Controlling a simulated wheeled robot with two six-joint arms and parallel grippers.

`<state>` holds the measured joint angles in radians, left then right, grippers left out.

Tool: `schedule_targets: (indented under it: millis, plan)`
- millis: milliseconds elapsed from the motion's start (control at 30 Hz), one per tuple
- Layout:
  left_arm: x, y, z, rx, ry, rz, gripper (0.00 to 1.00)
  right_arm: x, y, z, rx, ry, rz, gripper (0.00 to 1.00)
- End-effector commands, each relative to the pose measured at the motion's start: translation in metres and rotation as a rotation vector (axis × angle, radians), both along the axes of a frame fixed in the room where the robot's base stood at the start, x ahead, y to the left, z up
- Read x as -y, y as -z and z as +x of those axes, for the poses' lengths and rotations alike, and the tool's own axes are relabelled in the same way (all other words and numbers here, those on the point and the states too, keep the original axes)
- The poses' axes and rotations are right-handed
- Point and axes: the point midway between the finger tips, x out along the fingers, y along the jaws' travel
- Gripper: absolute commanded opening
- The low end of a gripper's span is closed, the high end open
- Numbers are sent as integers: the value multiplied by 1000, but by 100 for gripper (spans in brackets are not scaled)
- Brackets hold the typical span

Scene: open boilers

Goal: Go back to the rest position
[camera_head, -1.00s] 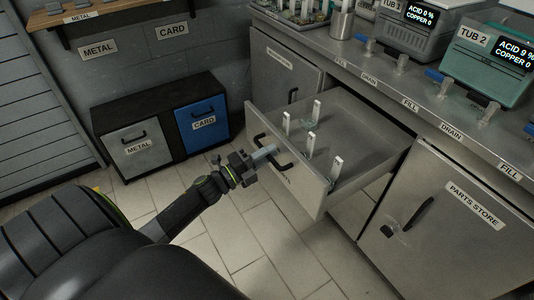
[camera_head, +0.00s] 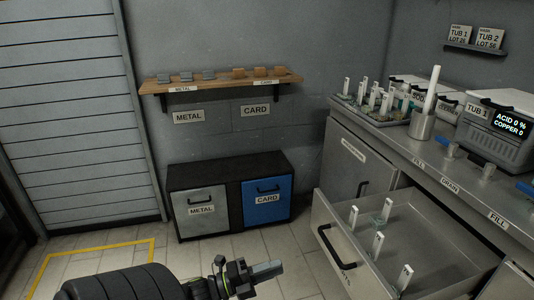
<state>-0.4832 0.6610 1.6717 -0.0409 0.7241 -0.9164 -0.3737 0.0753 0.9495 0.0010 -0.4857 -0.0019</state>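My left gripper (camera_head: 266,271) shows at the bottom middle, over the tiled floor, to the left of the open drawer. No object shows in it. The gap between its fingers is too small to judge here. The drawer (camera_head: 348,262) stands pulled out from the counter, with several upright white-tipped pieces (camera_head: 377,243) inside. Its dark handle (camera_head: 335,247) is on the front face, apart from my gripper. My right gripper is not in view.
A low cabinet (camera_head: 232,175) with metal and card bins stands at the back wall under a shelf (camera_head: 222,87). The steel counter (camera_head: 424,153) on the right carries Tub 1 (camera_head: 497,132) and a rack of white-tipped pieces (camera_head: 374,103). Floor is free left of the drawer.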

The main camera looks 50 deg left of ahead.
Motion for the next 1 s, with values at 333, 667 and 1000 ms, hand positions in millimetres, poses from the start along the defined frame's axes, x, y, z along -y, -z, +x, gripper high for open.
schedule_targets:
  millis: [333, 667, 1000]
  plan:
    - [-5, 2, -11, 1, 0, 0, 17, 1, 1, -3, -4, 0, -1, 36]
    - [-4, 2, -11, 1, 0, 0, 17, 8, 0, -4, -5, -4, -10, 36]
    - [-29, 71, -8, -227, -174, -149, 17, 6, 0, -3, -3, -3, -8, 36]
